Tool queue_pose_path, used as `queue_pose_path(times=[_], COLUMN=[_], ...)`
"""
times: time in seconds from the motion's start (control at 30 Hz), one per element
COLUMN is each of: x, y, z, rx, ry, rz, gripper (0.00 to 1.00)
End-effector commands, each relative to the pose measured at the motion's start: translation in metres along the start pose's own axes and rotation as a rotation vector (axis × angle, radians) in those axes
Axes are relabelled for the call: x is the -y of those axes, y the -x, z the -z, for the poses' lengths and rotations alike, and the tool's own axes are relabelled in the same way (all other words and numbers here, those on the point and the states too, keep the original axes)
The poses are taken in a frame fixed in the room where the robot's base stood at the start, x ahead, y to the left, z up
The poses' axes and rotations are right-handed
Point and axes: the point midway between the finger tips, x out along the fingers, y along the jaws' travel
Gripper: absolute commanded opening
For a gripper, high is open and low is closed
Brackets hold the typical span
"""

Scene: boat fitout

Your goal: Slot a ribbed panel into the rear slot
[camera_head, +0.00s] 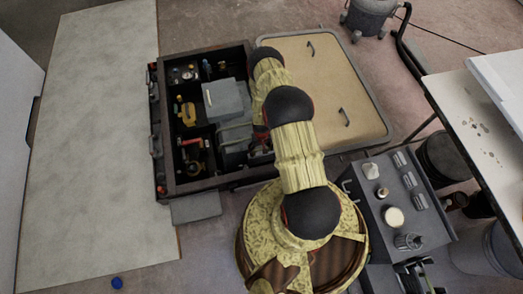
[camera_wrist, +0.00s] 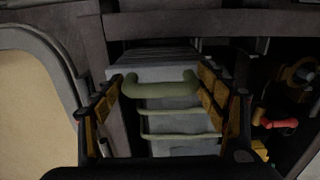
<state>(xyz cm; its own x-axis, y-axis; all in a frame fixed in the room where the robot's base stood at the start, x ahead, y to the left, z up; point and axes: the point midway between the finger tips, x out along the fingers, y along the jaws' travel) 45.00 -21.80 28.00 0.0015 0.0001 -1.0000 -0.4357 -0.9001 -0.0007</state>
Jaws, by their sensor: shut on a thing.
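A grey ribbed panel (camera_wrist: 180,145) with pale green ribs and a thick green handle (camera_wrist: 160,88) shows in the wrist view. My gripper (camera_wrist: 161,95) has one orange-padded finger on each side of the handle and is shut on it. The panel is at the open dark case (camera_head: 206,183), in its right middle part; my gripper and forearm partly cover it in the head view. Grey box-like parts (camera_head: 222,100) lie just behind it. I cannot make out the rear slot or how deep the panel sits.
The case's left compartments hold yellow and red fittings (camera_head: 187,112). A tan lid panel (camera_head: 325,85) with two handles lies right of the case. A grey control box (camera_head: 395,205) with knobs stands front right. A pale board (camera_head: 95,150) lies on the left floor.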

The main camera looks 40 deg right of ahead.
Motion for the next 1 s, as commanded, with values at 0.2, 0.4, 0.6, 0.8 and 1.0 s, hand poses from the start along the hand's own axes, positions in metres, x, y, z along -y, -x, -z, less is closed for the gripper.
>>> queue_pose_path(times=[0.2,0.4,0.6,0.8,1.0], x=[0.0,0.0,0.0,0.0,0.0], y=[-0.008,-0.014,-0.021,-0.027,-0.033], z=[0.0,0.0,0.0,0.0,0.0], rx=[0.0,0.0,0.0,0.0,-0.001], ry=[0.0,0.0,0.0,0.0,0.0], rz=[0.0,0.0,0.0,0.0,0.0], gripper=[0.22,0.22,0.22,0.22,0.22])
